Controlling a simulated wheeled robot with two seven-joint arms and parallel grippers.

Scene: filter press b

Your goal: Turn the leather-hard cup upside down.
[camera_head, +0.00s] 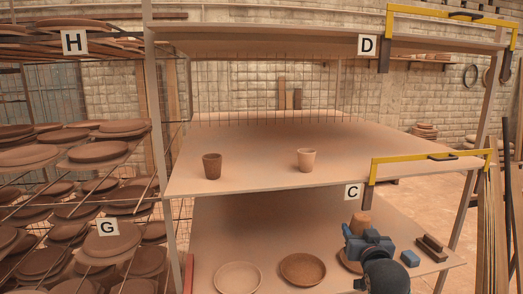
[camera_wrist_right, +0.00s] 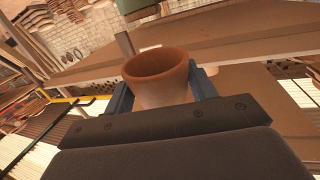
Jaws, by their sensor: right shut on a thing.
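My right gripper (camera_head: 363,236) is over the right part of the lower shelf board in the head view. It is shut on a reddish-brown clay cup (camera_head: 360,222). In the right wrist view the cup (camera_wrist_right: 160,82) sits between the two blue fingers, its wide round rim towards the top of that picture and its lower part behind the gripper's edge. In the head view only a small part of the cup shows above the gripper, too small to tell which end is up. My left gripper is not in view.
A dark cup (camera_head: 212,166) and a paler cup (camera_head: 306,160) stand on the middle board (camera_head: 260,178). Yellow bar (camera_head: 430,161) crosses above.

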